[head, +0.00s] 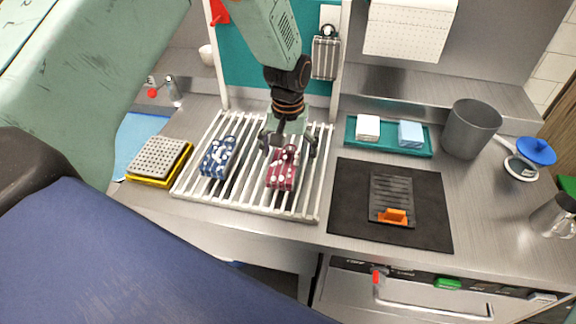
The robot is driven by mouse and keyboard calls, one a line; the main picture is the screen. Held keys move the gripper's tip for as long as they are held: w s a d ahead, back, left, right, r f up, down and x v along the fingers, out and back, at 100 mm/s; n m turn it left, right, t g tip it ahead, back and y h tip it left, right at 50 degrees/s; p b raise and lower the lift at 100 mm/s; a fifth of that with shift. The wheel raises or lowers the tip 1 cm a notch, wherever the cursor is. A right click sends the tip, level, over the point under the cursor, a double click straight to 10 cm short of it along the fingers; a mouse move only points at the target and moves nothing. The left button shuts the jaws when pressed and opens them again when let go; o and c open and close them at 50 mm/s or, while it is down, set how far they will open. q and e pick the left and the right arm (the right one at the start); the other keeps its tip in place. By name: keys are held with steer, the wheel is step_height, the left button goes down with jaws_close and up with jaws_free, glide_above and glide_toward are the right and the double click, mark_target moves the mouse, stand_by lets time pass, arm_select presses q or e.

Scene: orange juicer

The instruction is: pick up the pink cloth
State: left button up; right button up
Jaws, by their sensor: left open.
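The pink cloth (281,177), a dark pink folded piece with white spots, lies on the white slatted rack (247,207) in the head view. My left gripper (288,148) is open over its far end, with one finger on each side. The gripper covers part of that end, and I cannot tell whether the fingers touch the cloth. A blue cloth (217,160) with a white pattern lies on the same rack to the left. My right gripper is not in view.
A grey perforated block on a yellow tray (160,158) stands left of the rack. To the right are a teal tray (388,146) with two small blocks, a black mat (345,205) with a grater-like tool, and a grey bin (471,128).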

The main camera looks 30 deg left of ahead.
mark_target(283, 164)
arm_select(q)
steer(key=shift+a+f, duration=0.1)
steer(key=shift+f, duration=0.55)
steer(key=shift+s+a+f, duration=0.15)
steer(key=shift+s+f, duration=0.05)
steer(key=shift+f, duration=0.1)
steer(key=shift+s+a, duration=0.35)
steer(key=shift+s, duration=0.05)
steer(key=shift+d, duration=0.2)
steer(key=shift+c, duration=0.6)
steer(key=shift+w+d+f, duration=0.1)
steer(key=shift+w+d, duration=0.05)
steer(key=shift+w, duration=0.15)
steer(key=c, duration=0.3)
steer(key=shift+c, duration=0.8)
steer(key=shift+s+a, duration=0.25)
steer(key=shift+s, duration=0.05)
steer(key=c, duration=0.4)
steer(key=shift+w+d, duration=0.1)
steer(key=shift+d, duration=0.05)
steer(key=shift+c, duration=1.3)
steer(key=shift+w+d, duration=0.1)
steer(key=shift+w, duration=0.1)
steer(key=shift+r, duration=0.25)
step_height(283, 164, up, 10)
steer(key=shift+a+f+b, duration=0.2)
steer(key=shift+b, duration=0.1)
